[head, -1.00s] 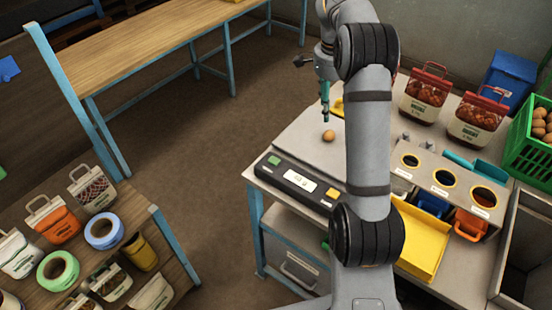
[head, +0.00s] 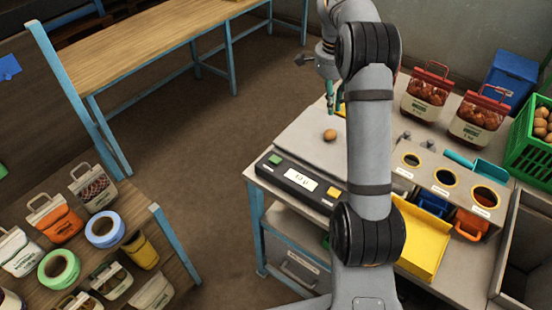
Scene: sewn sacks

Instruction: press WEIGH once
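The scale (head: 305,150) stands on the workbench, with a control strip along its front edge. The strip has a green button (head: 275,159) at its left end, a white display (head: 301,179) with dark characters in the middle, and a yellow button (head: 333,191) at its right end. The button labels are too small to read, so I cannot tell which is WEIGH. A round brown item (head: 330,135) lies on the pale scale plate. My gripper (head: 334,112) is above and just behind it, fingers down, slightly apart and empty. My arm hides part of the scale's right side.
Right of my arm are a yellow tray (head: 422,245), a box with round openings (head: 446,180), red-topped sacks (head: 427,90), a blue bin (head: 511,75) and a green crate (head: 530,140). A side shelf with sacks and tape rolls (head: 104,230) is at lower left. Floor between is clear.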

